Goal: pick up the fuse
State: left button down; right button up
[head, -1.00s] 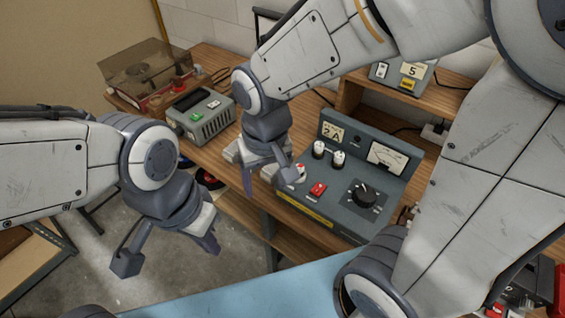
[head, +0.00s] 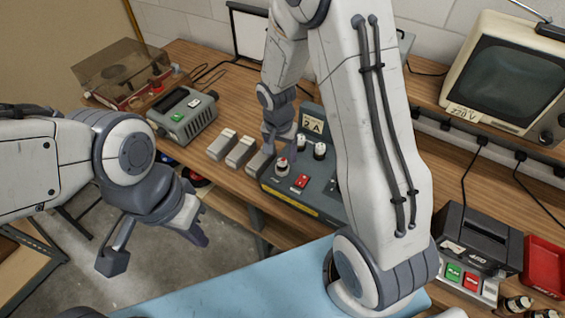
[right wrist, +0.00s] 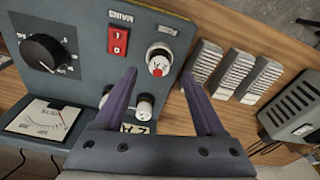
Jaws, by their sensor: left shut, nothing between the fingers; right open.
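The fuse appears to be the short white cylinder with a red end (right wrist: 158,60), upright on the grey control box's (right wrist: 92,20) sloping panel; it also shows in the head view (head: 282,168). My right gripper (right wrist: 159,76) is open. In the right wrist view its fingertips lie on either side of the fuse's lower edge, with no visible contact. In the head view the right gripper (head: 277,150) is just above and behind the fuse. Two more white cylinders (head: 320,151) stand behind, by a "2 A" label. My left gripper (head: 201,238) is shut and empty, over the floor at left.
A red switch (right wrist: 117,40) and a black dial (right wrist: 44,52) share the panel. Several ribbed pale blocks (head: 240,151) stand beside the box. A grey-green device (head: 183,118) is further left. A monitor (head: 505,75), a black printer-like unit (head: 478,240) and a red tray (head: 545,265) are right.

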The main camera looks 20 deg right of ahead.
aim_at(282, 161)
notch_tip(282, 161, down, 3)
jog(key=shift+w+d+f, duration=0.1)
jog(key=shift+d+f, duration=0.05)
jog(key=shift+f, duration=0.05)
grip_shut()
jog(key=shift+r, duration=0.15)
